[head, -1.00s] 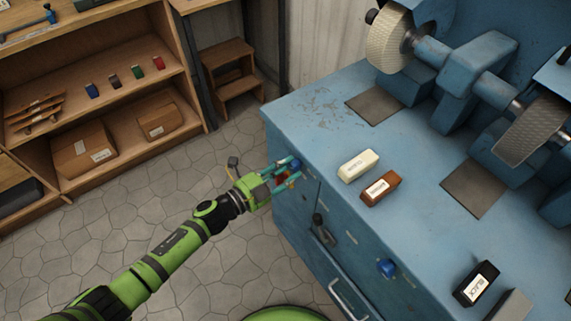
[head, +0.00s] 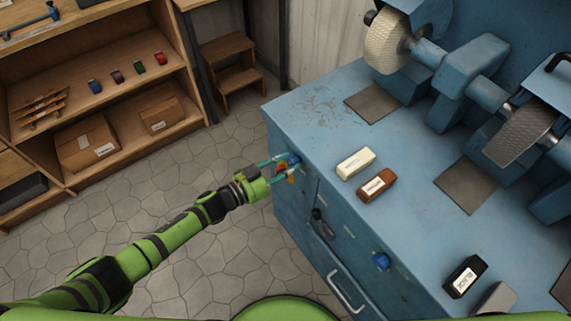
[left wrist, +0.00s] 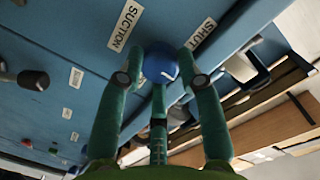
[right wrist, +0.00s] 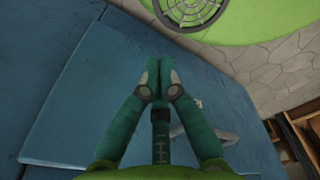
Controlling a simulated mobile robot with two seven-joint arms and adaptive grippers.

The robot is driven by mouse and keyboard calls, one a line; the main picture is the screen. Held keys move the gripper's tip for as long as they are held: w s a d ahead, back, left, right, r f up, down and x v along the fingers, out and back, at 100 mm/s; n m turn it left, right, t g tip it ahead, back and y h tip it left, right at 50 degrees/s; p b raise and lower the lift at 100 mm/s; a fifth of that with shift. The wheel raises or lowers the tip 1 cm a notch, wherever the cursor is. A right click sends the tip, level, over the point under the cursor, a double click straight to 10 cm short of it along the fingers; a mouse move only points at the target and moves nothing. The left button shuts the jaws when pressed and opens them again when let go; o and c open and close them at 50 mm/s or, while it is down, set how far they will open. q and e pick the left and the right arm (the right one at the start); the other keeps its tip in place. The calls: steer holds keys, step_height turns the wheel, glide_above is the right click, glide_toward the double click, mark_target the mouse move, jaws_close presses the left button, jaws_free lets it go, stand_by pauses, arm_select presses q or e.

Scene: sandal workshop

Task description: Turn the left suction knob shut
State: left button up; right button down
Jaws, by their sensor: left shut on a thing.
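The left suction knob is a round blue knob (left wrist: 160,66) with a white mark, on the side of the blue machine cabinet. Labels reading SUCTION (left wrist: 125,27) and SHUT (left wrist: 201,34) are beside it in the left wrist view. My left gripper (head: 284,167) is shut on this knob, its fingers on either side; the knob shows small and partly covered in the head view (head: 295,159). My right gripper (right wrist: 160,82) has its fingertips together with nothing between them, in front of blue panels. It does not show in the head view.
A second blue knob (head: 381,261) and a drawer handle (head: 346,292) stick out of the cabinet side. Cream (head: 356,163), brown (head: 376,185) and black (head: 465,277) blocks lie on top near grinding wheels.

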arm_select(q)
steer(key=shift+r, duration=0.1)
stand_by(0.4)
steer(key=o, duration=1.1)
steer(key=shift+o, duration=0.2)
steer(key=v, duration=1.2)
